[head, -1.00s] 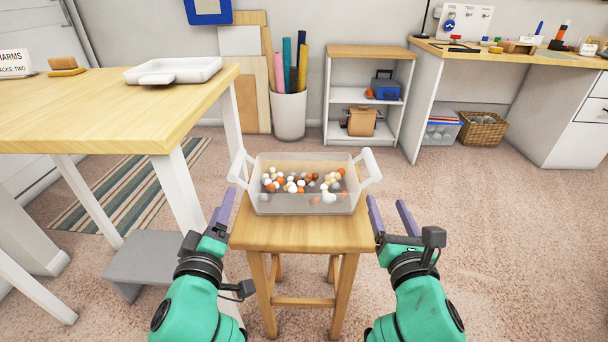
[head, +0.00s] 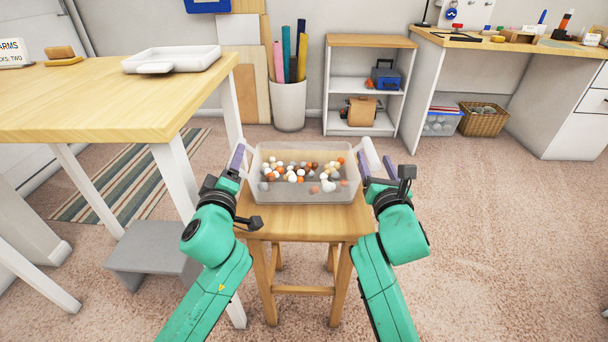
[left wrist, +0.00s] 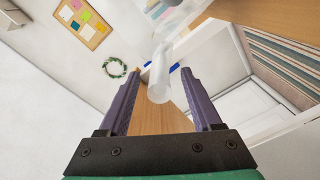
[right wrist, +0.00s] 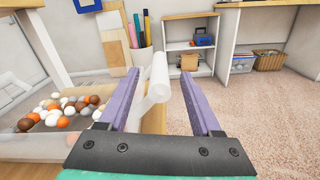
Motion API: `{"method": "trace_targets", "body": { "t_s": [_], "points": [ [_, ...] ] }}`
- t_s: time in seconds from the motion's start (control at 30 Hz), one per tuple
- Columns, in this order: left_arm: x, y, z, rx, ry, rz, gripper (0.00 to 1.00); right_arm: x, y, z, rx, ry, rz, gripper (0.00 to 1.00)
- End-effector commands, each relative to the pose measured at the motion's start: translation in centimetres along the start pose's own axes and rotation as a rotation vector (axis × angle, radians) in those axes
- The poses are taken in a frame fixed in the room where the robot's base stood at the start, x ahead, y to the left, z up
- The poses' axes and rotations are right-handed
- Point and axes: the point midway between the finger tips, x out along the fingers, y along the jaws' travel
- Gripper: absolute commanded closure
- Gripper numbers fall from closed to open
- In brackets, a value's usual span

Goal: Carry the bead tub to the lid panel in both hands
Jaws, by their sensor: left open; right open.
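The bead tub (head: 306,190) is a clear box of white, orange, brown and grey beads, standing on a wooden stool (head: 306,222). It has a white handle on each side. My left gripper (head: 236,160) is open at the left handle; in the left wrist view that handle (left wrist: 158,88) lies between the spread fingers. My right gripper (head: 378,171) is open at the right handle (head: 371,155); in the right wrist view that handle (right wrist: 157,82) also lies between the fingers. I cannot tell any contact. The lid panel is not clearly identifiable.
A wooden table (head: 110,105) at the left bears a white tray (head: 172,60). A grey step (head: 152,256) stands below it. A shelf unit (head: 363,40), a bin of rolls (head: 289,106) and a desk (head: 520,48) stand behind. Carpet at the right is clear.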

Motion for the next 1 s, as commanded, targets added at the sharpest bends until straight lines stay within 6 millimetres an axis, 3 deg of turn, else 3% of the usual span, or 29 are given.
{"method": "trace_targets", "body": {
  "t_s": [0.2,0.53,0.57,0.7,0.73,1.0],
  "points": [
    [3.2,0.1,-0.1,0.001,0.001,0.001,0.34,3.2,0.0,0.1,0.001,-0.001,0.0,0.34],
    [3.8,0.0,0.0,-0.001,0.0,0.0,0.34,3.8,0.0,0.0,0.001,0.0,0.001,0.34],
    [3.8,0.0,0.0,-0.001,0.0,0.0,0.38,3.8,0.0,0.0,0.001,0.0,0.001,0.38],
    [3.8,0.0,0.0,-0.001,0.0,0.0,0.92,3.8,0.0,0.0,0.001,0.0,0.001,0.92],
    [3.8,0.0,0.0,-0.001,0.0,0.0,1.0,3.8,0.0,0.0,0.001,0.0,0.001,1.0],
    [3.8,0.0,0.0,-0.001,0.0,-0.001,1.0,3.7,0.0,0.0,0.0,0.0,0.0,1.0]
  ]
}}
